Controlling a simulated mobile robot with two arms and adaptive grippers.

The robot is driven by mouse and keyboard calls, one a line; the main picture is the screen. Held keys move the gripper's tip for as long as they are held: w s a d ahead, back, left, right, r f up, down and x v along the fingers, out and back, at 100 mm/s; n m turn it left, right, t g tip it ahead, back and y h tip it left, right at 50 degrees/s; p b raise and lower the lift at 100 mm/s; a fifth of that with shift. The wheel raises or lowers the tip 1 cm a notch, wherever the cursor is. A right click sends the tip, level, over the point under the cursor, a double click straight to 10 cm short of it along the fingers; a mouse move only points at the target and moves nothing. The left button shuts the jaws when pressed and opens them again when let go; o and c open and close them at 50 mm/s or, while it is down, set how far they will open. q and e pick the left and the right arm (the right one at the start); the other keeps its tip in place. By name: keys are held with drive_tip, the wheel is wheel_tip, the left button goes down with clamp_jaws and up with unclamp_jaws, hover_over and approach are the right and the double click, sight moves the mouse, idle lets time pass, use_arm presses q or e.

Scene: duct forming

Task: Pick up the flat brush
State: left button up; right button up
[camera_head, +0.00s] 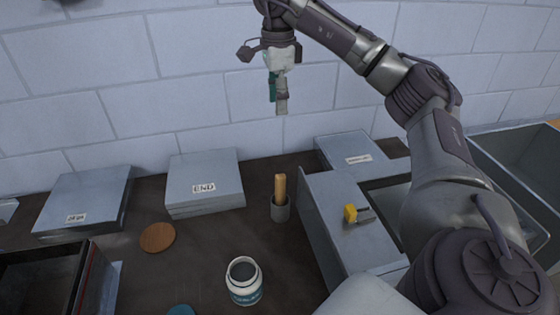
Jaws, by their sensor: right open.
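A flat wooden handle (279,186), apparently the flat brush, stands upright in a small grey cup (281,211) on the dark table. Its lower end is hidden inside the cup, so I cannot see bristles. My right gripper (279,106) reaches in from the right and points down. It is open and empty, well above the handle and apart from it, in front of the block wall. My left gripper is not in view.
A grey metal duct piece (340,235) stands right of the cup, with a yellow-handled tool (351,213) on it. A stack marked END (205,175) lies left. An open white jar (244,283) and a round wooden disc (157,237) are nearer. Dark table between them is clear.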

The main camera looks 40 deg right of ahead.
drive_tip(key=b, duration=1.2)
hover_over(280, 184)
wheel_tip(280, 184, down, 14)
drive_tip(key=r, duration=0.1)
drive_tip(key=shift+w+f+b, duration=0.15)
drive_tip(key=shift+f+b, duration=0.1)
drive_tip(key=shift+f, duration=0.25)
drive_tip(key=shift+w+f+b, duration=0.15)
drive_tip(key=shift+f+b, duration=0.1)
drive_tip(key=shift+f, duration=0.25)
wheel_tip(280, 184, down, 7)
drive_tip(key=shift+r+b, duration=0.15)
drive_tip(key=shift+b, duration=0.65)
drive_tip(key=shift+w+d+f+p, duration=0.1)
drive_tip(key=shift+d+f+p, duration=0.15)
drive_tip(key=shift+f, duration=1.3)
drive_tip(key=shift+d+f+p, duration=0.1)
drive_tip(key=shift+d+f, duration=0.1)
drive_tip(key=shift+f, duration=1.35)
clamp_jaws()
